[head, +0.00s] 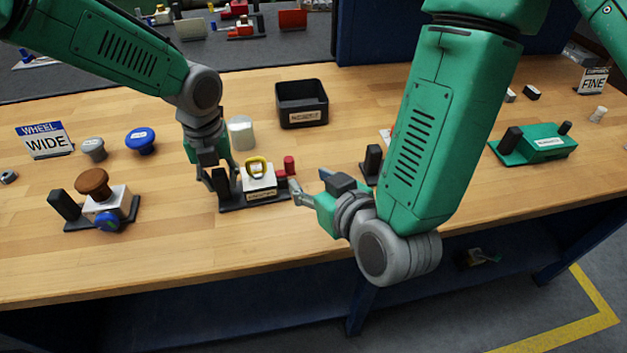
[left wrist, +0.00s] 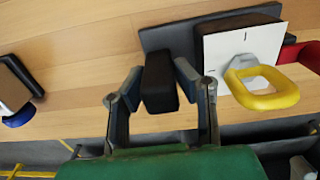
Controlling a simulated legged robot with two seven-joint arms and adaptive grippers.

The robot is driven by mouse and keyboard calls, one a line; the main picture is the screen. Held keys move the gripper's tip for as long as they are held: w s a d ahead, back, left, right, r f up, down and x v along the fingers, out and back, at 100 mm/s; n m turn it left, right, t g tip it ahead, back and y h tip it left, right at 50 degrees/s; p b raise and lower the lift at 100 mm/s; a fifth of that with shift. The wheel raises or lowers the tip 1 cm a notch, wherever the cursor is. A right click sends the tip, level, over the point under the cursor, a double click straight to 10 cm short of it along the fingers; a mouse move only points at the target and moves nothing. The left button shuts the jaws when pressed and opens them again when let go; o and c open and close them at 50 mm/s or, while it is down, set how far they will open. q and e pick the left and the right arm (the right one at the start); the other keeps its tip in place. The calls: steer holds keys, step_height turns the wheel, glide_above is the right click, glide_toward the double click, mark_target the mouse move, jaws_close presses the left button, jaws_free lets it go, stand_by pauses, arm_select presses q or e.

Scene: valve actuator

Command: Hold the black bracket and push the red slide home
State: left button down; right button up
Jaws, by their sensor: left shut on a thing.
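The black bracket (left wrist: 160,85) stands upright at the left end of a dark base plate (head: 237,205). My left gripper (head: 221,180) is shut on it, with one finger on each side in the left wrist view. A white block (head: 259,184) with a yellow ring handle (head: 257,164) sits on the same plate, right of the bracket. The red slide (head: 289,165) sticks out at the block's right end; it also shows in the left wrist view (left wrist: 304,54). My right gripper (head: 307,181) appears open and empty, one fingertip just right of the slide. Its contact with the slide is unclear.
A white cylinder (head: 240,133) and a black bin (head: 302,105) stand behind the fixture. A unit with a brown knob (head: 93,183) is at left. A green fixture (head: 535,146) is at right. The table front is clear.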

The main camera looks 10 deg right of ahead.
arm_select(q)
steer(key=shift+f, duration=0.1)
steer(key=shift+s, duration=0.1)
steer(key=c, duration=1.2)
jaws_free()
